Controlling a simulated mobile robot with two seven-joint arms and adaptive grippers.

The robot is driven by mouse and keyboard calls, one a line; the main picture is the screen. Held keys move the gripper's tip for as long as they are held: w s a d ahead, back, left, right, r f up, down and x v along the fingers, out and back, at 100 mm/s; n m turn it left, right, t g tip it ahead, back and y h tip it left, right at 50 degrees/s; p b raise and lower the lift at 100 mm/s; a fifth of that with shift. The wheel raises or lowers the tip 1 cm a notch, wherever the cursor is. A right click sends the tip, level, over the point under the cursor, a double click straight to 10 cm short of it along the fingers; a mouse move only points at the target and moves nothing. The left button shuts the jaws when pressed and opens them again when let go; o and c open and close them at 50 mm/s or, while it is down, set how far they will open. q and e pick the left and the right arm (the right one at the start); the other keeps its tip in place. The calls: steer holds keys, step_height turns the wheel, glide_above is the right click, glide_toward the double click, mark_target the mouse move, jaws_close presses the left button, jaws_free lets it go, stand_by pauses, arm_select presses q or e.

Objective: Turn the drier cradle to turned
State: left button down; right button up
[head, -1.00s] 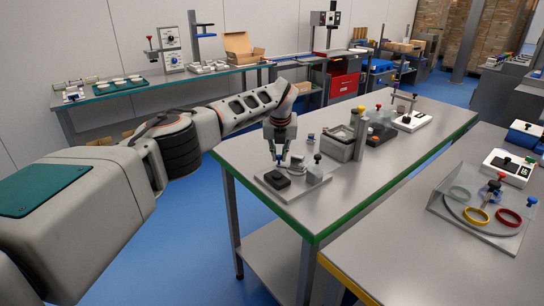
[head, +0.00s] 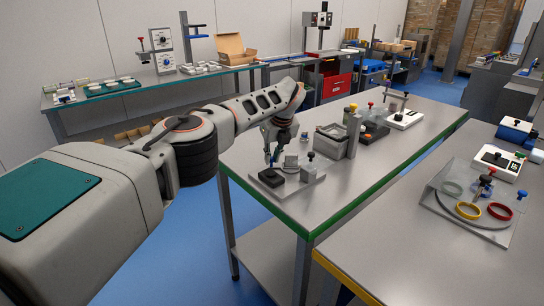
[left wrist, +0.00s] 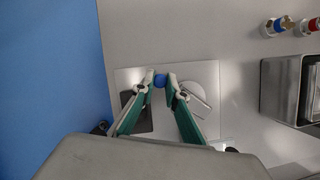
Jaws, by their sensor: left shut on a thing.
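A light base plate (head: 312,182) near the green-edged end of the table carries a black block (head: 271,177), a grey block with a black knob (head: 308,170) and a small pale round part (head: 291,163). I take this fixture to be the drier cradle's. In the left wrist view, my left gripper (left wrist: 160,81) is shut on a blue knob (left wrist: 160,79) over the plate (left wrist: 135,75), between the dark block and the round disc (left wrist: 196,92). In the head view the left gripper (head: 271,157) leans over the plate and hides part of it. My right gripper is out of view.
A grey open box (head: 331,141) and a post stand farther along the table. A clear-sided stand with coloured rings (head: 470,210) sits on the right table. Bare tabletop (head: 350,180) lies right of the plate.

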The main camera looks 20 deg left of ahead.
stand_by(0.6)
arm_select(q)
steer(key=c, duration=2)
jaws_free()
steer(key=shift+r, duration=0.1)
steer(key=v, duration=1.2)
